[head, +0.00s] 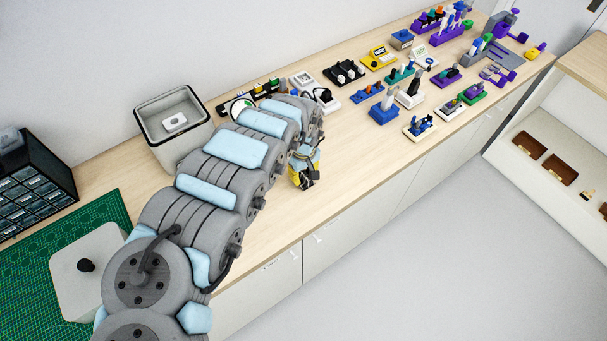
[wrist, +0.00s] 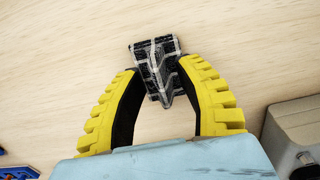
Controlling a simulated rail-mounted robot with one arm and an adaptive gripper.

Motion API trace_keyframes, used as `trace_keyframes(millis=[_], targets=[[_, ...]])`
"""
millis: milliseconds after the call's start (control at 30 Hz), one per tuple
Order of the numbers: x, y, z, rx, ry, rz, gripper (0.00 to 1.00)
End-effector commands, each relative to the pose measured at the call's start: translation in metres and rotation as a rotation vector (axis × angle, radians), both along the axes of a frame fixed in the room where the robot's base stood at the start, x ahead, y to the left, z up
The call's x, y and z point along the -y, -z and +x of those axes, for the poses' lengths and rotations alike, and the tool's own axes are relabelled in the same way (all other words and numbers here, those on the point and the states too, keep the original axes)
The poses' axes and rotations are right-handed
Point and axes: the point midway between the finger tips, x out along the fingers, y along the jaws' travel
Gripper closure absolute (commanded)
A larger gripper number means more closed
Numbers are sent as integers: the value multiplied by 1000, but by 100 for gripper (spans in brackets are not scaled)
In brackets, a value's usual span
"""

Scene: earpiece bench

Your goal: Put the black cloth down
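My gripper has yellow ribbed fingers with dark inner faces. In the wrist view my gripper (wrist: 157,70) has its fingertips closed in on both sides of a small, crumpled black thing with pale grey lines, which I take for the black cloth (wrist: 153,55). The cloth is in front of the bare wood bench top (wrist: 60,60); whether it touches the wood is hard to tell. In the head view my gripper (head: 304,176) is low over the bench near its front edge, with a dark bit of the cloth (head: 308,185) at its tips. My arm partly hides it there.
A grey open bin (head: 207,135) with a white item inside stands behind my arm. A green mat (head: 25,275), a pale box with a black knob (head: 70,290) and a black drawer cabinet (head: 35,185) are at left. Several small devices crowd the right; bare wood surrounds my gripper.

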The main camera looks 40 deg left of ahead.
Motion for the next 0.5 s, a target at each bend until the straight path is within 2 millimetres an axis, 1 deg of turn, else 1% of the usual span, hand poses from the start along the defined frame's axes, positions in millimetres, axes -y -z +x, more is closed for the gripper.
trace_keyframes(millis=[233,500], targets=[[-1,-6,1,1,0,2,65],[-1,-29,0,-1,1,2,65]])
